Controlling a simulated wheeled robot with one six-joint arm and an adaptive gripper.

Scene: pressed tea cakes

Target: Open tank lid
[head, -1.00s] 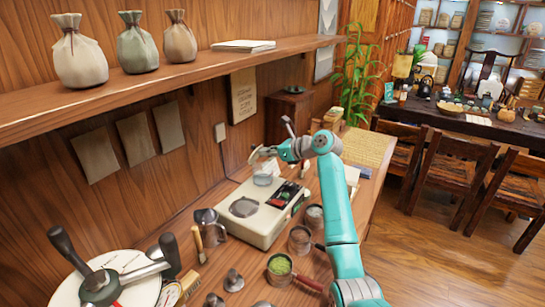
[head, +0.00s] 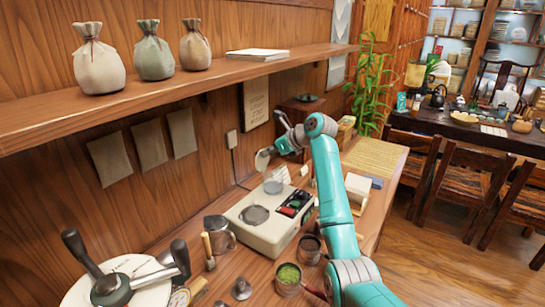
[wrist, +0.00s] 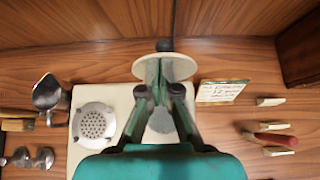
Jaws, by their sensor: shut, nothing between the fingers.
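The white machine (head: 270,238) stands on the wooden counter, with a round perforated plate on top, also clear in the wrist view (wrist: 95,123). Its translucent tank (head: 273,187) sits at the machine's back. The round pale tank lid (head: 262,160) stands steeply tilted above the tank, apart from its mouth. In the wrist view the lid (wrist: 178,68) shows a dark knob and lies just beyond my fingertips. My gripper (head: 277,148) is shut and empty, close beside the lid; whether it touches the lid I cannot tell. My fingers partly hide the tank in the wrist view.
A metal pitcher (head: 218,234), a cup of green powder (head: 288,276) and another metal cup (head: 310,248) stand around the machine. A small sign (wrist: 222,91) stands near the lid. The wall shelf (head: 200,85) hangs above the counter's left part.

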